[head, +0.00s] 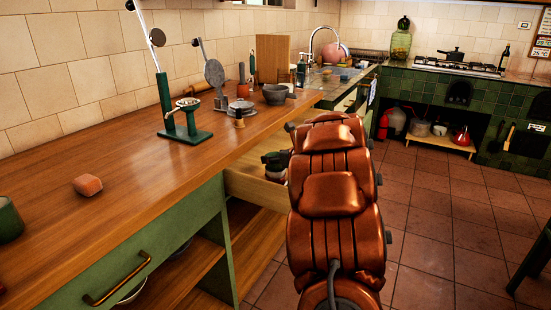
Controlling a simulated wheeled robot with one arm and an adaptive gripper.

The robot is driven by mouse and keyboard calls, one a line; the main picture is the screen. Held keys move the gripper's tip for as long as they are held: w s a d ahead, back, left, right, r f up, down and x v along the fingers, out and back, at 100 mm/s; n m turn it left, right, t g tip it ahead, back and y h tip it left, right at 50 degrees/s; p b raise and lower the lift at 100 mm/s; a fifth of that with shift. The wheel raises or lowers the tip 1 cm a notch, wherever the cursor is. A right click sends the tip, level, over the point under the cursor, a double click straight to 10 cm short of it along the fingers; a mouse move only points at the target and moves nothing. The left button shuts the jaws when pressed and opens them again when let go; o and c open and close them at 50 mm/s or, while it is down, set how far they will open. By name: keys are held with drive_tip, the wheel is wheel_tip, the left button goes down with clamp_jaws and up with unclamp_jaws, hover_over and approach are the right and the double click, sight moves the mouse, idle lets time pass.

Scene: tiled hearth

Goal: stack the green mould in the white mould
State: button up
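I cannot make out a green mould or a white mould for certain in the head view. A dark green cup-like thing (9,220) stands at the left edge of the wooden counter, partly cut off by the frame. A pale rim (133,291) shows on the shelf under the counter, mostly hidden. My copper-coloured arm reaches forward beside the counter and hides what lies beyond it. My gripper cannot be made out. A small dark thing (274,164) shows at the open drawer (255,187), left of my arm; I cannot tell what it is.
The drawer juts out towards my arm.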

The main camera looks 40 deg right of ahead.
drive_tip(key=shift+f+b, duration=0.3)
drive_tip(key=shift+b, duration=0.05)
drive_tip(key=o, duration=1.1)
drive_tip(key=shift+o, duration=0.2)
drive_tip(key=shift+r+p, duration=0.8)
drive_tip(key=shift+p, duration=0.25)
drive_tip(key=v, duration=1.2)
drive_tip(key=shift+f, duration=0.15)
